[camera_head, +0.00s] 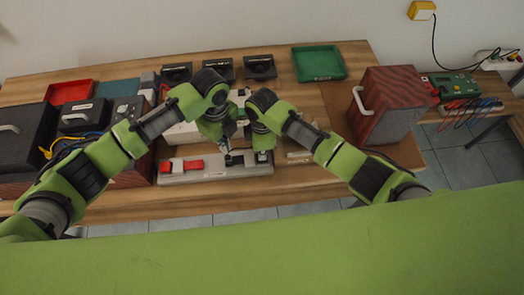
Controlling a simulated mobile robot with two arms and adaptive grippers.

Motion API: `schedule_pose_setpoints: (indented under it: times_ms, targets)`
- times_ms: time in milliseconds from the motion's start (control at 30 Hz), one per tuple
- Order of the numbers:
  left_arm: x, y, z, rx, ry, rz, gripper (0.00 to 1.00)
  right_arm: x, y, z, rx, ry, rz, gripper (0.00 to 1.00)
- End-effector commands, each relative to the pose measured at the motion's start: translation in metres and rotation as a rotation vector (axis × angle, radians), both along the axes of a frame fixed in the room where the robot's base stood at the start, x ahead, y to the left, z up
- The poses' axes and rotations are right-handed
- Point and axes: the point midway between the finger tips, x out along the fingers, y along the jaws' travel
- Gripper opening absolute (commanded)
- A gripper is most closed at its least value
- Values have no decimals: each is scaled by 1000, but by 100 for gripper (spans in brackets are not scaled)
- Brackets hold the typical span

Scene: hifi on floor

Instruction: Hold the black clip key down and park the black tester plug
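A long grey base (207,175) lies near the front edge of the wooden bench. Two red parts sit on it, a red key (193,166) and a smaller red piece (166,167) to its left. At its right end are dark parts, apparently the black clip key (249,158). My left gripper (226,149) points down over the base, just left of these dark parts. My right gripper (262,157) is down at the base's right end, beside or on them; contact is unclear. The black tester plug cannot be made out. Both grippers' fingers are too small to read.
A red-brown box with a handle (382,103) stands at right, black cases (22,135) at left. Behind are black units (259,67), a green tray (319,63) and a red tray (69,92). A green device with leads (452,85) sits far right.

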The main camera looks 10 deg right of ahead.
Motion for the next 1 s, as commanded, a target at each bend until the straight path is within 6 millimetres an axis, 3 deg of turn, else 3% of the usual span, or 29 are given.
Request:
schedule_pose_setpoints:
  times_ms: [133, 267, 500, 733, 867, 1000]
  targets:
    - [0, 0, 0, 0, 0, 0, 0, 0, 0, -5, 0, 0, 0, 0]
    - [0, -2, 2, -2, -1, 24, 31, 0, 0, -5, 1, 0, 0, 0]
    - [1, -12, 21, -12, -9, 341, 31, -1, 0, -5, 1, 1, 0, 0]
    - [1, -6, 36, -7, -2, 686, 31, -1, 0, -5, 1, 2, 0, 0]
    - [0, -2, 37, -1, 2, 774, 31, -1, 0, -5, 1, 2, 0, 0]
    - [-1, -1, 25, 2, 3, 792, 31, -1, 0, -5, 1, 2, 0, 0]
